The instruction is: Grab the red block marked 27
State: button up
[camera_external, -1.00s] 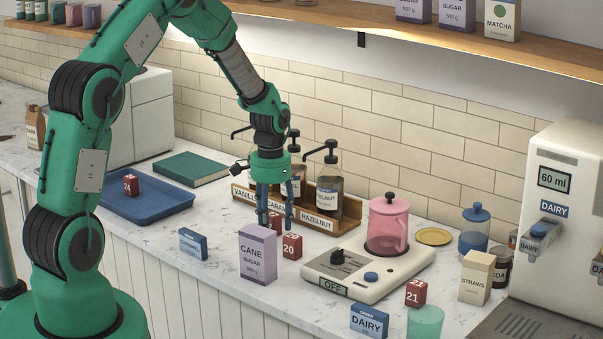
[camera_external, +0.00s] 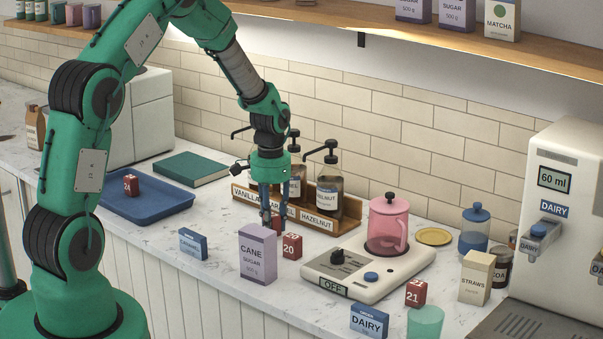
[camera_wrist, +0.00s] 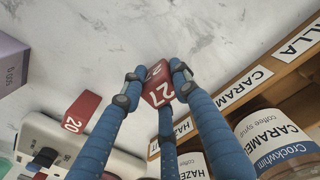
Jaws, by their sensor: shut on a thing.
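The red block marked 27 (camera_wrist: 157,92) sits between the blue fingers of my gripper (camera_wrist: 155,80) in the wrist view, with its number facing the camera. The fingers are shut on it from both sides, with another finger below it in the picture. In the external view my gripper (camera_external: 274,222) points straight down at the counter, behind the cane sugar box. The block (camera_external: 277,221) shows only partly there, between the fingers. I cannot tell whether it still touches the counter.
A red block marked 20 (camera_external: 291,246) stands close to the right. The cane sugar box (camera_external: 257,256) is in front, and the wooden syrup rack (camera_external: 335,229) with bottles is close behind. Block 21 (camera_external: 416,293) stands farther right.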

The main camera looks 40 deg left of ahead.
aim_at(272, 214)
jog(key=shift+r, duration=0.2)
jog(key=shift+r, duration=0.55)
notch_tip(272, 214, up, 2)
jog(key=shift+r+p, duration=0.15)
jog(key=shift+p, duration=0.25)
jog(key=s, duration=0.5)
jog(key=s+d+r, duration=0.1)
jog(key=s, duration=0.4)
jog(key=s+d+p, duration=0.1)
jog(key=s, duration=0.5)
jog(key=shift+r, duration=0.15)
